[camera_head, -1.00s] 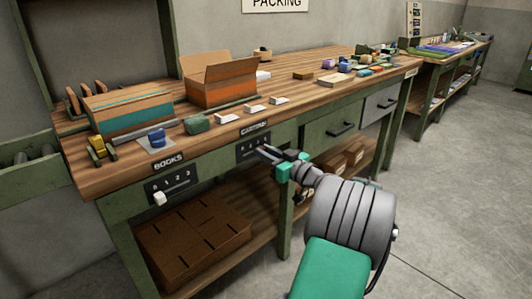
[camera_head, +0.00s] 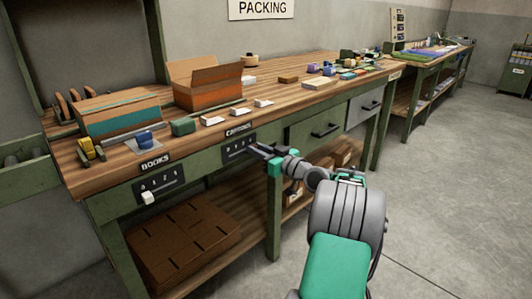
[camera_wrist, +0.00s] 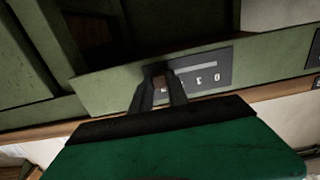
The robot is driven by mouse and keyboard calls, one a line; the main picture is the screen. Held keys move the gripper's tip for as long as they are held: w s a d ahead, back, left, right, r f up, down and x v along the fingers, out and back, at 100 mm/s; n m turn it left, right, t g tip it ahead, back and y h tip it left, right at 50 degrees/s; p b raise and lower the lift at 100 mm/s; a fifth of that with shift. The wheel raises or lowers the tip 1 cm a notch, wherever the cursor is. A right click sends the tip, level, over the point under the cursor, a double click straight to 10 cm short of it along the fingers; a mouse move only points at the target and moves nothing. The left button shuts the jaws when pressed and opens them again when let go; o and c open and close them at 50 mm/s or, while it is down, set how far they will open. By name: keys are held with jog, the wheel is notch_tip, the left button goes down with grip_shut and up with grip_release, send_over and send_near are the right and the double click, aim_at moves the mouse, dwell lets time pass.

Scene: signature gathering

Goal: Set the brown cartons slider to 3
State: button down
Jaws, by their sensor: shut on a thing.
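The cartons slider panel (camera_head: 238,147) is a dark plate on the green bench front, under the "CARTONS" label. In the wrist view the panel (camera_wrist: 215,72) appears upside down, with the 0 at the right and a pale slot. My gripper (camera_head: 256,149) is at the panel's right end in the head view. In the wrist view my gripper (camera_wrist: 163,80) is shut on a small brownish knob (camera_wrist: 159,80) at the slot's left end, the end away from the 0. The fingers partly hide the knob and the digits there.
The books slider panel (camera_head: 158,185) with a white knob (camera_head: 148,198) is to the left. An open orange-brown carton (camera_head: 208,92) and a teal-banded box (camera_head: 118,117) stand on the wooden bench top (camera_head: 275,95). Drawers are to the right; the floor at right is clear.

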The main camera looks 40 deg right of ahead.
jog(key=c, duration=1.6)
grip_release()
jog(key=o, duration=0.3)
jog(key=shift+d, duration=0.25)
jog(key=s, duration=0.2)
jog(key=s+p, duration=0.1)
jog(key=s, duration=0.2)
jog(key=s+d, duration=0.1)
jog(key=s, duration=0.1)
jog(key=shift+s, duration=0.4)
